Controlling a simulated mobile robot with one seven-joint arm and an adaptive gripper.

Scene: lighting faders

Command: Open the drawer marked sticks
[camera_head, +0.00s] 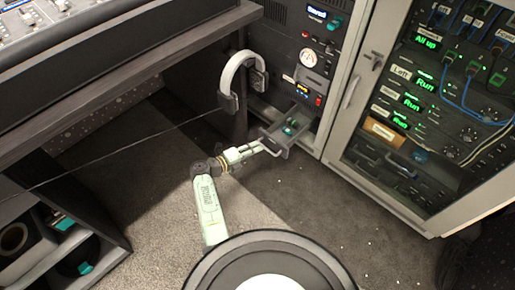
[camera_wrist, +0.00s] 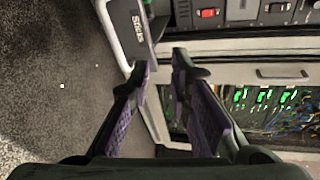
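The drawer marked "Sticks" (camera_wrist: 138,27) shows at the top of the wrist view, with a pale bar (camera_wrist: 108,38) along its left side that looks like its handle. In the head view the drawer (camera_head: 281,139) juts out of the rack's lower part, pulled open, with something greenish inside. My gripper (camera_head: 267,148) is at the drawer's front. In the wrist view my gripper (camera_wrist: 160,72) has its two dark fingers apart, with nothing seen between them. The drawer's edge lies beyond the left fingertip; I cannot tell whether they touch.
A glass-doored cabinet (camera_head: 350,160) with lit panels stands right of the drawer. Headphones (camera_head: 228,82) hang on the desk side to the left, and a thin dark cable crosses the left. A shelf unit (camera_head: 105,235) stands lower left. Carpet around my arm is clear.

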